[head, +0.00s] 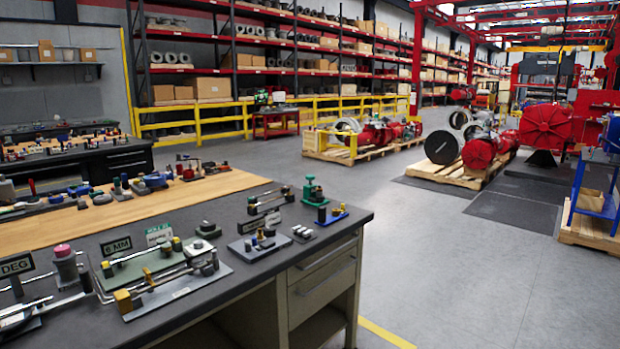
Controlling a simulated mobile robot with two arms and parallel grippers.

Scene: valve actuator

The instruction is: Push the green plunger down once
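A green upright device (313,190), which looks like the green plunger, stands near the far right corner of the dark workbench top (225,283). It has a narrow upper part over a wider green base. It is small in the view, so I cannot tell how far its plunger is raised. Neither of my grippers shows in the head view, and nothing is seen touching the green device.
A blue plate with small parts (332,215) sits just in front of the green device. Small fixtures (258,245) and a larger fixture with rods (170,289) stand nearer on the bench. Open grey floor (470,285) lies right of the bench.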

